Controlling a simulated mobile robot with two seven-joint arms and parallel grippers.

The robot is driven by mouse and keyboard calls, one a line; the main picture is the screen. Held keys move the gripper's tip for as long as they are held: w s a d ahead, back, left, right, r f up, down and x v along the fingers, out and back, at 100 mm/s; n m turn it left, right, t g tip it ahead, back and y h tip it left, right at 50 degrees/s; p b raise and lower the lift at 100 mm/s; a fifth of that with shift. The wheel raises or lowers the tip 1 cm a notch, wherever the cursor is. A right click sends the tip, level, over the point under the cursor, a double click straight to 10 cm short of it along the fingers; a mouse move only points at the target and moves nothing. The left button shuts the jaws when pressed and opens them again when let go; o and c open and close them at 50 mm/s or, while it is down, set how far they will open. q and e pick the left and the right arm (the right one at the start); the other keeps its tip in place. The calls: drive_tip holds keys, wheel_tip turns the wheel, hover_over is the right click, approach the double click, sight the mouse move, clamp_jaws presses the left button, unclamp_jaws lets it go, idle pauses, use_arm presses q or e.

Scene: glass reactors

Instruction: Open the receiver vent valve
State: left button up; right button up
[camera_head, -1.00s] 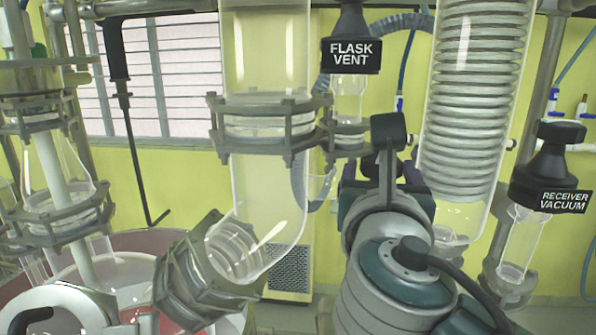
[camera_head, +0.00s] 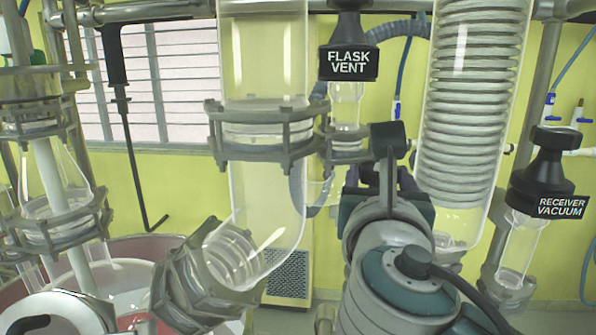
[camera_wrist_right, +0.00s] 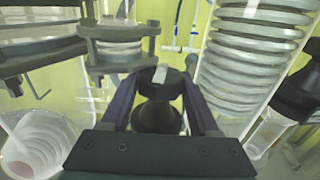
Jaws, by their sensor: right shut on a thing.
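My right gripper (camera_wrist_right: 160,98) is shut on a black valve knob (camera_wrist_right: 158,120), with one dark purple finger on each side of it in the right wrist view. The knob has a pale mark on its top. I cannot read a label on it, so I cannot tell from lettering that it is the receiver vent valve. In the head view my right wrist and arm mostly hide this gripper and the knob, between the flask vent valve (camera_head: 348,62) and the glass coil condenser (camera_head: 468,110). My left gripper is not in view.
The receiver vacuum valve (camera_head: 545,180) is on the right, with a black knob and glass tube. A clamped glass elbow (camera_head: 265,200) stands left of my right arm. The coil also rises close on the right in the wrist view (camera_wrist_right: 250,60).

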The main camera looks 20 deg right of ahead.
drive_tip(key=shift+r+n+t+y+p, duration=0.15)
drive_tip(key=shift+n+t+y+p, duration=0.7)
drive_tip(key=shift+y, duration=0.55)
drive_tip(key=shift+n+t+y, duration=0.25)
drive_tip(key=shift+n+y, duration=0.8)
drive_tip(key=shift+y, duration=0.15)
drive_tip(key=n+y, duration=0.2)
drive_tip(key=y, duration=0.1)
drive_tip(key=shift+f, duration=0.2)
drive_tip(key=shift+n+y+b, duration=0.8)
drive_tip(key=shift+n+y, duration=0.1)
drive_tip(key=shift+y, duration=0.7)
drive_tip(key=shift+a+r, duration=0.1)
drive_tip(key=o, duration=1.1)
